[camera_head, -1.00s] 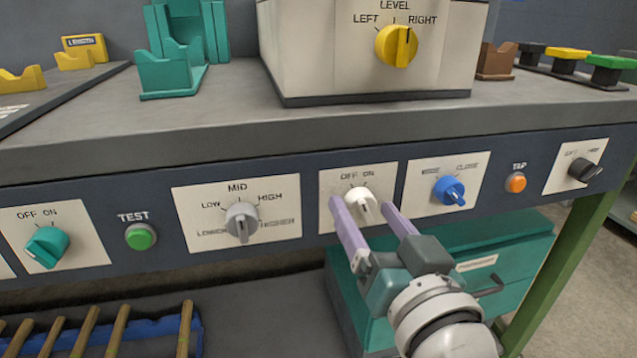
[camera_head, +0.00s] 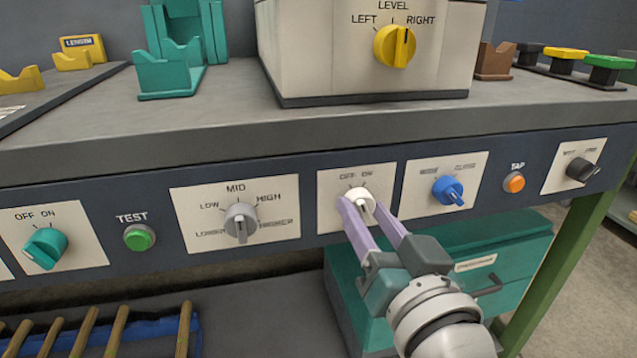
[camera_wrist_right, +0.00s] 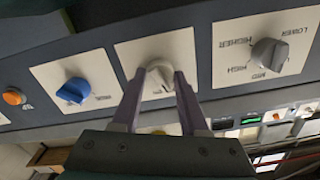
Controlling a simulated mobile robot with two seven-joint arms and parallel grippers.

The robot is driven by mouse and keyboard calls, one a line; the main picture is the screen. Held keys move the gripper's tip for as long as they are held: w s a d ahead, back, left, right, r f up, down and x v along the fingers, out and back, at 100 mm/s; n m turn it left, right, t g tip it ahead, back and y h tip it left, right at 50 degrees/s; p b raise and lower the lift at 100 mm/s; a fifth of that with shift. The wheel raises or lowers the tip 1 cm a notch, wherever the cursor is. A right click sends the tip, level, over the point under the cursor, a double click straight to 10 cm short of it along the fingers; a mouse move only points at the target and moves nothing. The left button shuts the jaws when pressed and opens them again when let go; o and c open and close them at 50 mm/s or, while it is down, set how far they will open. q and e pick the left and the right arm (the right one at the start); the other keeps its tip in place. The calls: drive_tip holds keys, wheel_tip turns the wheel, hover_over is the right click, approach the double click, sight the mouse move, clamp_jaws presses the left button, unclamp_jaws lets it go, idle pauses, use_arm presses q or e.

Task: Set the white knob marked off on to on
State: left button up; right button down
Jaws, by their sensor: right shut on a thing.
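The white knob (camera_head: 358,199) sits on a pale plate (camera_head: 329,216) marked OFF and ON, on the dark front panel of the bench. It also shows in the right wrist view (camera_wrist_right: 159,73), between my fingertips. My right gripper (camera_head: 361,212) is shut on the knob, with one lilac finger on each side of it. The fingers hide part of the knob, so I cannot tell exactly which mark its pointer faces. My left gripper is not in view.
A grey LOW-MID-HIGH knob (camera_head: 241,222) is left of the plate. A blue knob (camera_head: 448,190) and an orange button (camera_head: 514,183) are to the right. A green button (camera_head: 140,238) and a teal knob (camera_head: 45,247) are further left. A teal drawer unit (camera_head: 520,255) stands below.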

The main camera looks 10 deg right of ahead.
drive_tip(key=m, duration=0.8)
drive_tip(key=shift+m, duration=0.3)
idle(0.4)
drive_tip(key=shift+c, duration=2.1)
unclamp_jaws()
